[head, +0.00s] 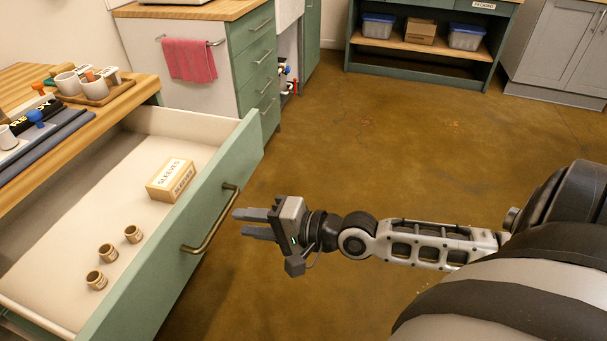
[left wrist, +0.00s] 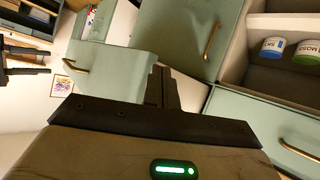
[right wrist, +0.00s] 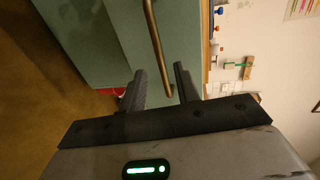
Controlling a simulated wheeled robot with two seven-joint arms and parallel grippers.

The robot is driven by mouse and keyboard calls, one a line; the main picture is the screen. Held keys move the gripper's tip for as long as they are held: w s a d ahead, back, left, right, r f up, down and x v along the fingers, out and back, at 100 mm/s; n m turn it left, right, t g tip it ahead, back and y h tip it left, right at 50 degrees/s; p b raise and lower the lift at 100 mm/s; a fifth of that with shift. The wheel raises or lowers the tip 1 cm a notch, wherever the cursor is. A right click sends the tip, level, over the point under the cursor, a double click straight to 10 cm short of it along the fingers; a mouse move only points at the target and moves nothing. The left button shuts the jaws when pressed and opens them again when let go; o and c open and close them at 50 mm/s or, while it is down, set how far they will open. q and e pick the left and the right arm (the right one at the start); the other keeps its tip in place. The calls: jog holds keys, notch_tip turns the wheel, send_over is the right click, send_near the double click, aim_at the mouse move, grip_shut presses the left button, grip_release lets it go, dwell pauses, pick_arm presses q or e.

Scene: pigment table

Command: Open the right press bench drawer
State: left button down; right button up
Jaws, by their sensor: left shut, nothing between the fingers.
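The green-fronted drawer (head: 158,250) on the left of the head view stands pulled far out, its pale inside showing. Its brass bar handle (head: 213,222) runs along the front. My right gripper (head: 238,222) is just to the right of the handle, fingers pointing at it, open and apart from it. In the right wrist view a brass handle (right wrist: 154,35) runs down in front of the open right fingers (right wrist: 160,72). My left gripper (left wrist: 160,88) shows only in the left wrist view, shut and empty, with green drawer fronts beyond it.
Inside the drawer are a sleeves box (head: 171,180) and three small ring-like pieces (head: 107,252). The wooden bench top (head: 60,150) carries cups and tools. A white cabinet with a pink towel (head: 189,60) stands behind. The floor (head: 400,130) beyond my right arm is clear.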

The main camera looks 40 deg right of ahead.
pick_arm(q)
jog(key=shift+r+p, duration=0.4)
jog(key=shift+p, duration=0.45)
pick_arm(e)
jog(key=v, duration=1)
jog(key=shift+s+d, duration=0.15)
jog(key=shift+s, duration=0.15)
jog(key=shift+r, duration=0.1)
pick_arm(q)
jog(key=r+p, duration=0.1)
jog(key=p, duration=0.4)
jog(key=shift+a+r+g, duration=0.3)
jog(key=shift+r, duration=0.05)
pick_arm(e)
jog(key=s+a+f+n+g+h, duration=0.2)
jog(key=a+f+n+h, duration=0.3)
jog(key=a+n, duration=0.6)
jog(key=shift+s+f+n, duration=0.25)
jog(key=shift+n, duration=0.95)
